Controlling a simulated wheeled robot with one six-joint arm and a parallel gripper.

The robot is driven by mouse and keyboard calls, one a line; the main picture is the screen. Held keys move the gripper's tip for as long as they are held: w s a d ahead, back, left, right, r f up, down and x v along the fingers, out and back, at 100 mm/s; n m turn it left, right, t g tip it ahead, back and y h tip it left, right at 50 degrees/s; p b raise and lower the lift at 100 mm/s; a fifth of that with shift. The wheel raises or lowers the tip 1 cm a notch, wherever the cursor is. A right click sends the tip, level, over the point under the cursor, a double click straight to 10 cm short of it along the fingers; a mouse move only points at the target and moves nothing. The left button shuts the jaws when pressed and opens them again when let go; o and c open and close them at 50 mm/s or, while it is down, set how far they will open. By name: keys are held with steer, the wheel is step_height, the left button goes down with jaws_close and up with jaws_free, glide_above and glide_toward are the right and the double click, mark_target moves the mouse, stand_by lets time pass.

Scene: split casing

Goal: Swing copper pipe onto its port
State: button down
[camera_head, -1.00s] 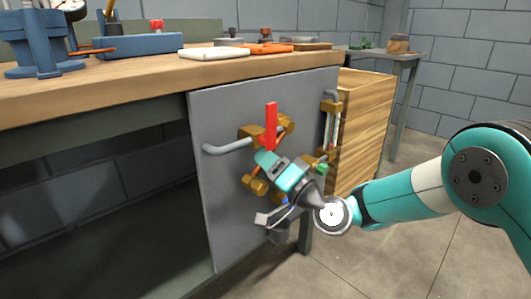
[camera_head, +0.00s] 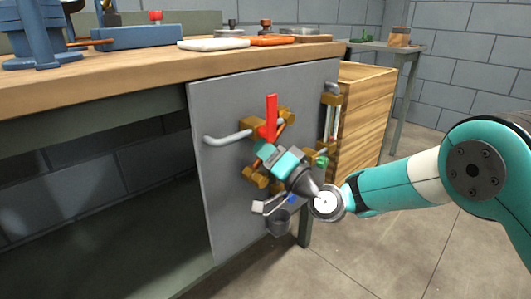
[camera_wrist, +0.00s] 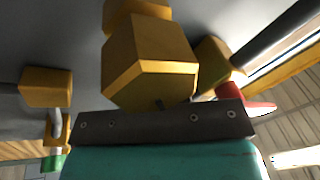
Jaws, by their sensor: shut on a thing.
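The grey upright panel (camera_head: 222,185) under the workbench carries brass fittings, a grey pipe stub (camera_head: 228,138) and a red lever (camera_head: 270,118). The copper pipe (camera_head: 288,122) shows as a short orange-brown length beside the red lever, slanting down toward my gripper (camera_head: 265,150). My gripper is at the panel, just below the lever, shut on what looks like this pipe. The contact is hidden by the gripper body. In the wrist view a large brass hex fitting (camera_wrist: 150,68) stands just beyond my gripper's dark bar. I cannot tell which port belongs to the pipe.
A smaller brass block (camera_wrist: 46,87) and a red part (camera_wrist: 245,104) flank the gripper closely in the wrist view. A wooden cabinet (camera_head: 365,115) stands right of the panel. The bench top (camera_head: 130,70) overhangs above. Open floor (camera_head: 410,240) lies on the right.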

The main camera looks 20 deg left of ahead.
steer(key=w+d+f+n+g+b, duration=0.2)
steer(key=w+n+b, duration=0.4)
steer(key=n+b, duration=0.6)
steer(key=shift+w+d+f+g+b, duration=0.2)
steer(key=shift+d+f+g+b, duration=0.25)
steer(key=shift+g, duration=0.55)
steer(key=shift+w+a+f, duration=0.1)
steer(key=c, duration=1.1)
jaws_free()
